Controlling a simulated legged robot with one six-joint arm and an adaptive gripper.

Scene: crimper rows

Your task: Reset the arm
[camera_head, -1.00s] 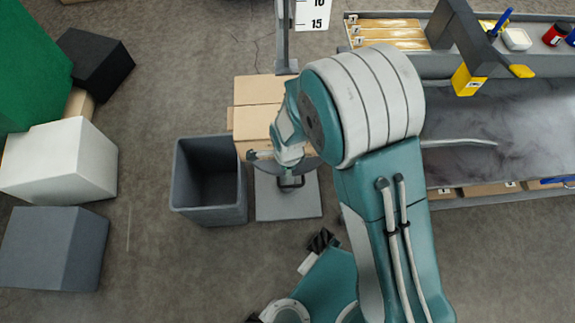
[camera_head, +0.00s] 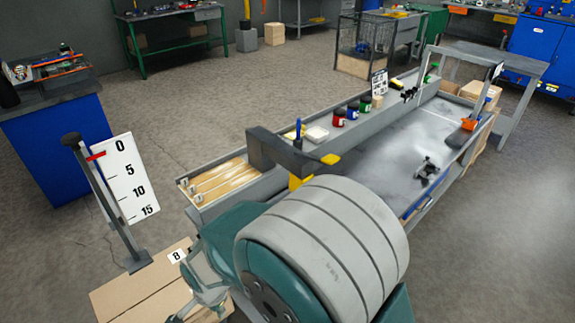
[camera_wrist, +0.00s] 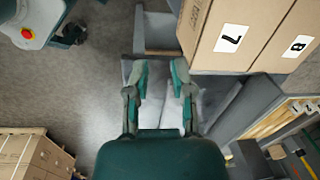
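My gripper (camera_wrist: 160,88) shows in the wrist view with its two teal fingers apart and nothing between them. It points down toward a grey surface, with cardboard boxes beyond and to the right. In the head view my arm fills the lower middle, and the gripper's end is at the lower left, over or beside a cardboard box (camera_head: 140,290) marked 8; its fingers are not clear there. In the wrist view the boxes marked 7 (camera_wrist: 222,50) and 8 (camera_wrist: 290,62) stand close to the gripper at the upper right.
A grey workbench (camera_head: 385,155) with jars and tools runs to the right of my arm. A scale post (camera_head: 105,200) with a numbered board (camera_head: 130,175) stands at the left. A blue cabinet (camera_head: 60,145) is beyond it. Open floor lies behind.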

